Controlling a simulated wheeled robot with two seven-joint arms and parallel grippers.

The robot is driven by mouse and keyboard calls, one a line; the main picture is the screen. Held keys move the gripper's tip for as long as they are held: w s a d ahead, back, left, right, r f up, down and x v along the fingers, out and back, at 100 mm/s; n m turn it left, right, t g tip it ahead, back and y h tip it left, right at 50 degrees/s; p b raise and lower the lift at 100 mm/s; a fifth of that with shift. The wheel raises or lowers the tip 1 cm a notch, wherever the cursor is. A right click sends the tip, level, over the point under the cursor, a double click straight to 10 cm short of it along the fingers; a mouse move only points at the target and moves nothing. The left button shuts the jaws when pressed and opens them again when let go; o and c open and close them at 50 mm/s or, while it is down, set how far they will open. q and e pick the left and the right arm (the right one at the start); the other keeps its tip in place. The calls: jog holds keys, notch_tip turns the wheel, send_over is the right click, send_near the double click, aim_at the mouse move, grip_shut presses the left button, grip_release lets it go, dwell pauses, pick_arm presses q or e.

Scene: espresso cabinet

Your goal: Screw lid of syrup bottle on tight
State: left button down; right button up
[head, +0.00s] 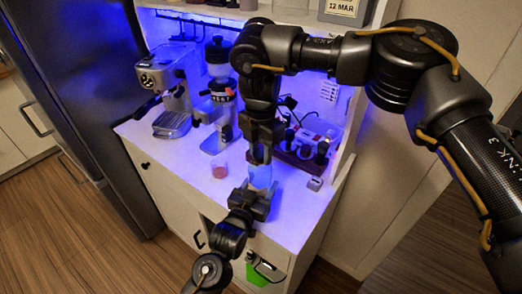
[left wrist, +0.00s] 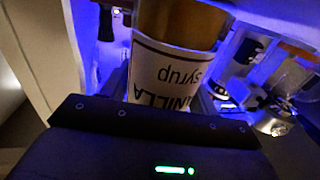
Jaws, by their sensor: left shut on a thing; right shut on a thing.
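The syrup bottle (head: 261,177) stands upright near the counter's front edge. Its white label reading vanilla syrup shows upside down, with amber syrup beyond it, in the left wrist view (left wrist: 170,80). My left gripper (head: 256,194) is shut around the bottle's lower part from the front. My right gripper (head: 260,155) points straight down over the bottle and is shut on its top, where the lid is. The lid itself is hidden between the right fingers, so its seating on the neck cannot be seen.
An espresso machine (head: 165,85) and a grinder (head: 219,90) stand at the back left. A small glass with reddish liquid (head: 220,169) is left of the bottle. The front left counter (head: 165,155) is clear.

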jog(key=o, duration=1)
jog(key=shift+r, duration=2.25)
jog(key=shift+r, duration=0.1)
jog(key=shift+c, duration=0.7)
